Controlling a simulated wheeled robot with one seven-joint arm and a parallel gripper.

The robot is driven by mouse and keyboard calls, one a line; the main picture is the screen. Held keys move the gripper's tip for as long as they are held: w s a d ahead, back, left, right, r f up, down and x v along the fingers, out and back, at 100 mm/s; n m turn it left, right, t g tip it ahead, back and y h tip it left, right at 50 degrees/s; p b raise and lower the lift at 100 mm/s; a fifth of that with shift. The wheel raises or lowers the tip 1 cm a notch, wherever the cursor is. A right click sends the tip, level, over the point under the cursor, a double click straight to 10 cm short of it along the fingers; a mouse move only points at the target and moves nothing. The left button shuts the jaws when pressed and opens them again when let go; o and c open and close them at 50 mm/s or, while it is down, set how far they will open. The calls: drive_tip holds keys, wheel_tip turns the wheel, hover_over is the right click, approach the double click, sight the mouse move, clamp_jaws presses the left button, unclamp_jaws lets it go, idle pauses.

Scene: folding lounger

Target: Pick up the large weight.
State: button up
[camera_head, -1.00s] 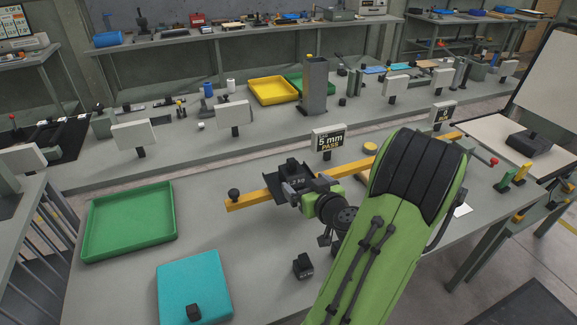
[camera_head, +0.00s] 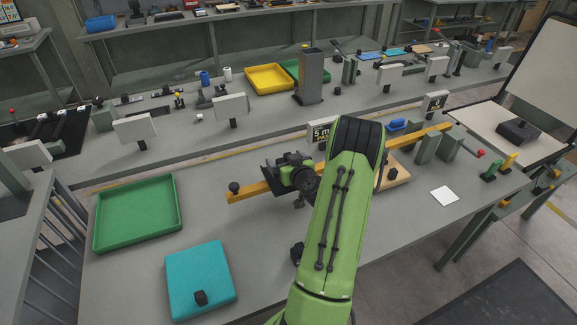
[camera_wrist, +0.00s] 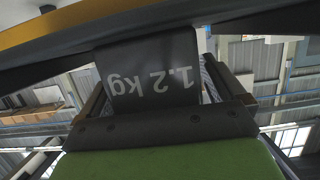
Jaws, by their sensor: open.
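In the wrist view a dark block marked "1.2 kg" (camera_wrist: 150,78), the large weight, shows upside down close in front of my gripper. It appears to lie between the finger sides, but I cannot tell whether they touch it. In the head view my gripper (camera_head: 284,173) is at the black tray (camera_head: 268,180) on the left part of the yellow beam (camera_head: 248,191). My gripper and wrist hide most of the weight there. A small black weight (camera_head: 201,298) rests on the teal pad (camera_head: 193,270). Another small dark weight (camera_head: 296,253) stands partly behind my arm.
A green tray (camera_head: 137,222) lies at the table's left. A "5 mm" sign (camera_head: 321,133) stands behind the beam, partly hidden by my arm. A wooden board (camera_head: 398,171) and a white card (camera_head: 444,196) lie to the right. Bare table surrounds the pad.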

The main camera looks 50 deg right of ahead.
clamp_jaws()
drive_tip(key=shift+r, duration=0.15)
idle(0.4)
drive_tip(key=shift+w+r, duration=0.1)
